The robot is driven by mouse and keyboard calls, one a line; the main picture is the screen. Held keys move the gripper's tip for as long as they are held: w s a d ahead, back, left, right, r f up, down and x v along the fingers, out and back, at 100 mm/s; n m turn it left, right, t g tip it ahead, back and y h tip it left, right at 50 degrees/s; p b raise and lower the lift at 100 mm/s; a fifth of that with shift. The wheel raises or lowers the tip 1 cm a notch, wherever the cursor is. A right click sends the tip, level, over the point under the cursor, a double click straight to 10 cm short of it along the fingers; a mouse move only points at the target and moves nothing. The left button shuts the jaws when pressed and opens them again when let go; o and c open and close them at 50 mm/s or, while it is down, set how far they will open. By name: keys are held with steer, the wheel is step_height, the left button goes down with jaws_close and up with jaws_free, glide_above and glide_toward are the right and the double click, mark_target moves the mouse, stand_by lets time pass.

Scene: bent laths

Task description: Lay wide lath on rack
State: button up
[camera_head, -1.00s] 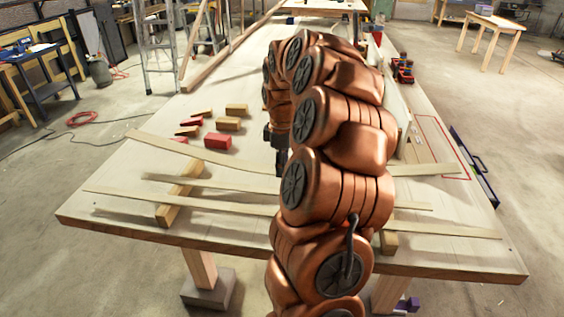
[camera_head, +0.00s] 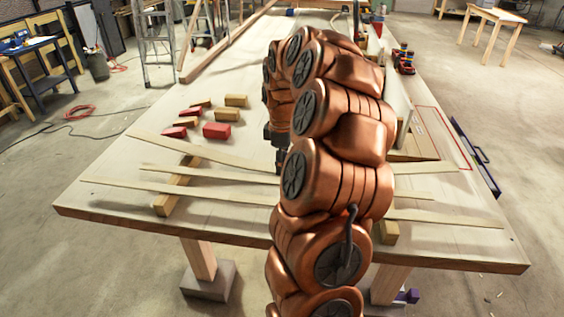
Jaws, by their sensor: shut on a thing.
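My gripper (camera_head: 279,158) points down over the middle of the table, partly hidden behind my arm. It is shut on the farthest lath (camera_head: 195,150), a pale strip that looks the widest. This lath slopes down from its left end toward the gripper; its right part (camera_head: 428,168) shows beyond my arm. The rack's left bar (camera_head: 166,204) and right bar (camera_head: 390,232) stand near the front edge. Two narrower laths, a middle one (camera_head: 215,175) and a near one (camera_head: 140,187), lie across the bars. Whether the held lath touches the left bar is unclear.
Several red and yellow blocks, such as a red one (camera_head: 216,131), lie on the table (camera_head: 110,210) behind the laths. A red outline (camera_head: 440,133) marks the table's right side.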

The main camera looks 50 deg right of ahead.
steer(key=shift+f, duration=0.55)
stand_by(0.4)
steer(key=o, duration=1.3)
steer(key=shift+o, duration=0.9)
steer(key=shift+r, duration=0.1)
steer(key=shift+r+p, duration=0.7)
steer(key=shift+r, duration=2.25)
steer(key=shift+r, duration=0.1)
